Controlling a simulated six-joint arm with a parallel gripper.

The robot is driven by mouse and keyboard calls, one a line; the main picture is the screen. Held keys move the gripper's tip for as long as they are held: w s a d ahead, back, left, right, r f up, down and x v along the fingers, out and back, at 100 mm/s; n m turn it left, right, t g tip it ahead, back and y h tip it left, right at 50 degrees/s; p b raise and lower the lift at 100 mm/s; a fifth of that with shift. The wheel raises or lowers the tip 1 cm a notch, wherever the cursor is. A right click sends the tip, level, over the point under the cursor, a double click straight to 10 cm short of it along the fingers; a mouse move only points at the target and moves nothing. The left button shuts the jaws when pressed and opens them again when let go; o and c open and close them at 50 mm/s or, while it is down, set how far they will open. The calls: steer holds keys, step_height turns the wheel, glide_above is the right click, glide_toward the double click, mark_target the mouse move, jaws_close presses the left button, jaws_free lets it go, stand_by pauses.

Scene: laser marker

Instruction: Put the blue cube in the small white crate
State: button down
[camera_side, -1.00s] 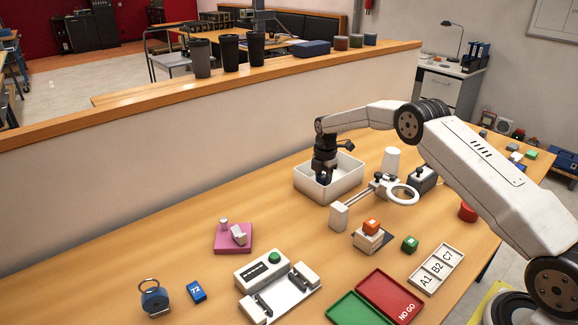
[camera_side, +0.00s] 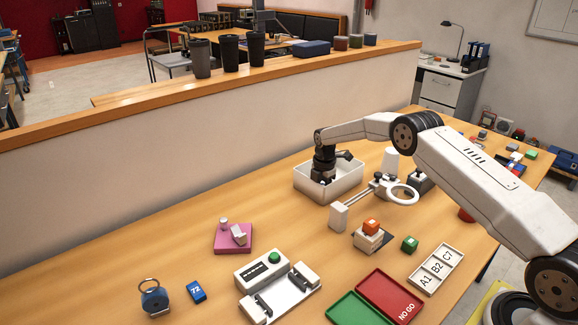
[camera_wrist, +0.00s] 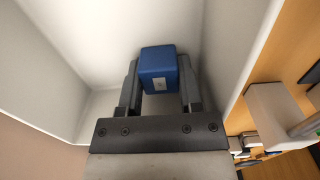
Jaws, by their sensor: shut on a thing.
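The small white crate (camera_side: 348,183) stands on the table against the low partition wall. My gripper (camera_side: 322,179) points down inside its left part, with the tips partly hidden by the crate's front wall. In the wrist view my gripper (camera_wrist: 158,75) is shut on the blue cube (camera_wrist: 158,62), which has a small pale label on one face. The crate's white inner walls (camera_wrist: 50,60) surround the cube in that view. The cube cannot be made out in the side view, and whether it touches the crate floor is not clear.
Right of the crate stand a ring-ended stand (camera_side: 401,194) and a white cup (camera_side: 390,160).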

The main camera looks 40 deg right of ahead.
steer(key=shift+s+f, duration=0.25)
steer(key=shift+f, duration=0.45)
steer(key=c, duration=0.5)
jaws_free()
steer(key=shift+c, duration=0.2)
steer(key=shift+r, duration=0.1)
step_height(320, 180, up, 14)
steer(key=shift+w+f, duration=0.2)
steer(key=shift+f, duration=0.05)
steer(key=s+a+r+m+t, duration=0.2)
steer(key=s+a+r+m, duration=0.2)
steer(key=s+a+m, duration=0.8)
steer(key=s+a+f+m, duration=0.1)
steer(key=s+m, duration=0.2)
steer(key=s, duration=0.7)
steer(key=s+a+f+m, duration=0.1)
steer(key=s+a+m, duration=0.1)
steer(key=s, duration=0.8)
steer(key=shift+a+f+m+t, duration=0.2)
steer(key=shift+a+m+t, duration=0.1)
steer(key=shift+m, duration=0.2)
